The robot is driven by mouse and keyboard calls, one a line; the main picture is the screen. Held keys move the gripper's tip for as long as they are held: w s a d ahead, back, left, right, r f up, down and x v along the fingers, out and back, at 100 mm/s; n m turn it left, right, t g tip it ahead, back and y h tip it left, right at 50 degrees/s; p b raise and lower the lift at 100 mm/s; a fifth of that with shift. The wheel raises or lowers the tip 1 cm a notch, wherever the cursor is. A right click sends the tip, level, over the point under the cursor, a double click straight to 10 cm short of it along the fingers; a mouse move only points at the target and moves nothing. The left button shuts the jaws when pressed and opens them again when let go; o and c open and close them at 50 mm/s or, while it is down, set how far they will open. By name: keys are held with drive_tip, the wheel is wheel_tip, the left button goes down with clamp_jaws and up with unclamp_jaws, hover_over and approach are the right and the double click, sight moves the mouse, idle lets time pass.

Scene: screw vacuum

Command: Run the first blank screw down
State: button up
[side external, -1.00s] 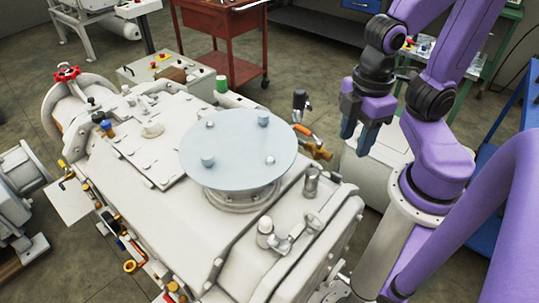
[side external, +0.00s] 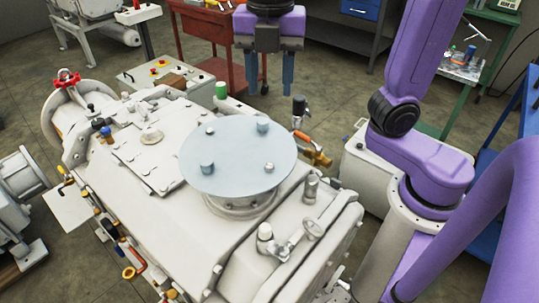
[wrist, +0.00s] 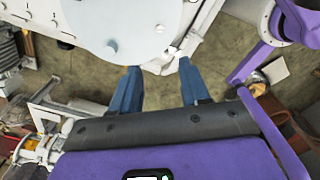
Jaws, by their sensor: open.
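The pale blue round blank plate (side external: 235,150) lies flat on the flange of the white vacuum machine. Two taller blue-grey screws stand on it, one at the far right (side external: 262,125) and one at the near left (side external: 207,168). Two small silver bolt heads sit at the far left (side external: 211,131) and near right (side external: 269,167). Which screw counts as first cannot be told. My gripper (side external: 269,90) is open and empty, fingers down, beyond the plate's far edge. In the wrist view the open fingers (wrist: 158,68) are apart from the plate (wrist: 90,20), below its edge.
A black-handled valve (side external: 299,105) and orange-brass fittings (side external: 313,148) stand right of the plate. A red cart (side external: 210,45) is at the back. The air above the plate is clear.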

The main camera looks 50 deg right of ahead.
sight(270, 165)
wheel_tip(270, 165, down, 17)
drive_tip(key=shift+f, duration=0.15)
idle(0.5)
clamp_jaws()
